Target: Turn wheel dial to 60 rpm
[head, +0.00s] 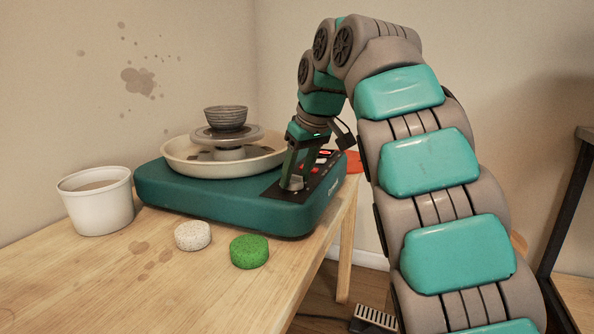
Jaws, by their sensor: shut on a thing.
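The teal pottery wheel (220,211) stands on the wooden table. A grey ridged bowl (226,118) sits on its wheel head, inside a cream splash pan (180,164). A dark control panel (316,176) with red displays or buttons lies at its right end. The grey dial (293,182) is at the panel's near end. My gripper (292,178) reaches down from above and is shut on the dial. The fingers cover part of it, and its pointer and any rpm marks are too small to read.
A white bucket (95,208) stands left of the wheel. A white speckled sponge (192,236) and a green sponge (249,252) lie in front of it. An orange-red item (354,162) shows behind the panel. A foot pedal (374,319) is on the floor. The table's front left is clear.

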